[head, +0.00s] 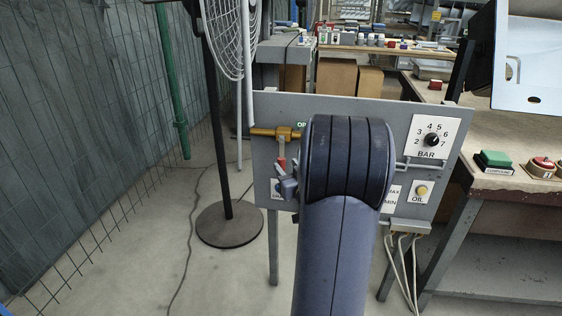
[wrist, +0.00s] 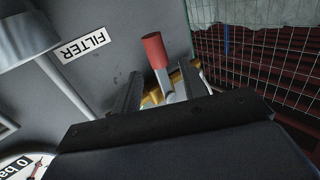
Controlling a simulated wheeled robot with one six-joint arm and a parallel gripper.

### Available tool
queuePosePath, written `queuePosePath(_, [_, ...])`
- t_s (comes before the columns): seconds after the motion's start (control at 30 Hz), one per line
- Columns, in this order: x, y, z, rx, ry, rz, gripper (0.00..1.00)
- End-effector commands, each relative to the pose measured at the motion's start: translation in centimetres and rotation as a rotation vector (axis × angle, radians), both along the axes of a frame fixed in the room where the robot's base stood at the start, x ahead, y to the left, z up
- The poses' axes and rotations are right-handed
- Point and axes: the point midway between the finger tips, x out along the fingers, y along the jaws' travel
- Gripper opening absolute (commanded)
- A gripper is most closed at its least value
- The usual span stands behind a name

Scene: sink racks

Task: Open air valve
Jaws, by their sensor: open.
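The air valve has a brass body (head: 285,133) on a horizontal brass pipe at the left of the grey panel. Its lever hangs down, across the pipe, and ends in a red handle (head: 282,164). In the wrist view the red handle (wrist: 154,50) stands up between the fingertips, with brass (wrist: 151,98) behind the lever. My gripper (wrist: 163,82) is open, one finger on either side of the lever. Whether a finger touches it I cannot tell. In the head view my gripper (head: 288,182) is just below the handle, partly hidden by my arm.
The grey panel (head: 400,113) carries a BAR dial (head: 431,139) and an OIL button (head: 421,190) at right. A fan stand (head: 228,226) is close on the left, before a mesh fence (head: 80,130). A workbench (head: 500,190) stands right. A FILTER label (wrist: 84,45) shows upside down.

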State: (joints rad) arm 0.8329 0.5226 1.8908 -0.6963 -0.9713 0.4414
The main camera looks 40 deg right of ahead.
Motion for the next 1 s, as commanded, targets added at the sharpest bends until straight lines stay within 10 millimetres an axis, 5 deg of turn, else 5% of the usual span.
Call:
queuePosePath(0.3, [4.2, -1.2, -0.1, -0.001, 0.0, 0.001, 0.41])
queuePosePath(0.7, [4.8, -1.4, 0.0, 0.0, 0.001, -0.001, 0.4])
queuePosePath(1.0, [4.8, -1.4, 0.0, -0.001, 0.001, -0.001, 0.16])
